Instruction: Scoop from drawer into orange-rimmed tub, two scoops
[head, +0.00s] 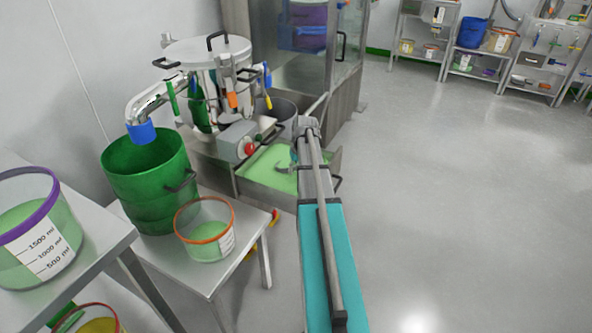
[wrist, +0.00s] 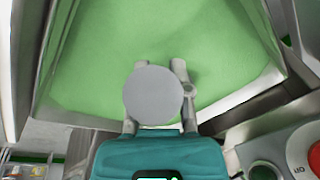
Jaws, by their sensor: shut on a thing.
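The drawer (head: 257,187) is pulled out below the steel machine and holds light green powder (head: 270,162). The powder also fills much of the wrist view (wrist: 160,35). My gripper (head: 294,160) is over the drawer's right side, its fingers (wrist: 160,70) pointing toward the powder. It is shut on a grey scoop (wrist: 152,95), of which only a round grey face shows clearly; its contents and any contact with the powder cannot be told. The orange-rimmed tub (head: 190,205) stands left of the drawer on a low steel table, with green powder inside.
A green bucket (head: 150,190) stands beside the tub, under a blue-tipped spout (head: 141,131). A purple-rimmed tub (head: 50,200) is on the nearer table at left. A control box with a red button (head: 249,148) sits by the drawer. The floor at right is clear.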

